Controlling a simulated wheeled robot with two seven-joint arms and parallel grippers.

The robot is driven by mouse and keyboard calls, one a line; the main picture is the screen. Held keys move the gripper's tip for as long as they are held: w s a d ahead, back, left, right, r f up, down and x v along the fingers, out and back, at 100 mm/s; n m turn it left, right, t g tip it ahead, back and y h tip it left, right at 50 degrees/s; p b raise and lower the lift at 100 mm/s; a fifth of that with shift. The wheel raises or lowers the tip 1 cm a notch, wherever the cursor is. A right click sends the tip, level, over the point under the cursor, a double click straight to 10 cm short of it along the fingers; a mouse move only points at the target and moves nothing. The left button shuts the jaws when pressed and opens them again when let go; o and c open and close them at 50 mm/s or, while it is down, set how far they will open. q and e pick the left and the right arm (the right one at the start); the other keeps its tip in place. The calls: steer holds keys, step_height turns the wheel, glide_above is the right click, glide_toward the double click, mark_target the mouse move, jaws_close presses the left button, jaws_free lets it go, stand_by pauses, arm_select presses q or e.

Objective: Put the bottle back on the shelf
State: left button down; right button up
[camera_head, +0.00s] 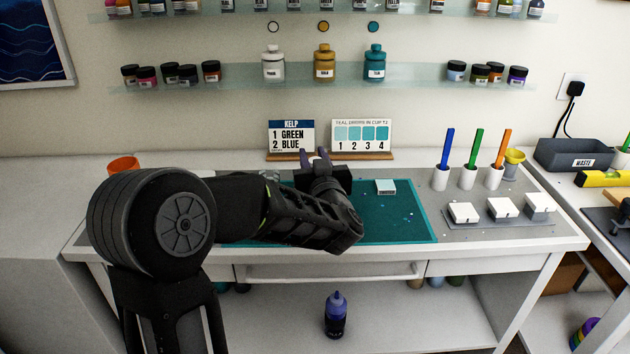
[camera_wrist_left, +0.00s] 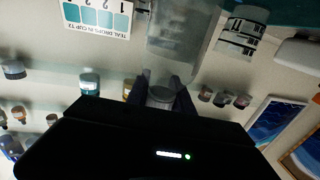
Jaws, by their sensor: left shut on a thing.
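My left gripper (camera_head: 318,158) is over the back of the workbench, its fingers pointing toward the wall. In the left wrist view, which is upside down, its fingers (camera_wrist_left: 160,85) are shut around the narrow end of a pale, translucent bottle (camera_wrist_left: 185,35). Arm and gripper hide this bottle in the head view. The wall shelf (camera_head: 425,74) carries a white bottle (camera_head: 273,64), a gold bottle (camera_head: 324,63) and a teal bottle (camera_head: 376,62), upright and spaced apart. A purple bottle (camera_head: 336,315) stands on the ledge under the bench. My right gripper is not visible.
Two cards, KELP (camera_head: 292,136) and teal drops (camera_head: 361,137), stand at the bench back. Small jars (camera_head: 211,71) fill the shelf ends. Upright coloured sticks (camera_head: 476,150), white blocks (camera_head: 503,207) and a waste bin (camera_head: 572,155) stand at right. The teal mat (camera_head: 400,222) is mostly clear.

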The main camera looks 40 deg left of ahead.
arm_select(q)
steer(key=shift+r, duration=0.1)
step_height(320, 180, up, 10)
steer(key=p, duration=0.1)
stand_by(0.3)
stand_by(0.4)
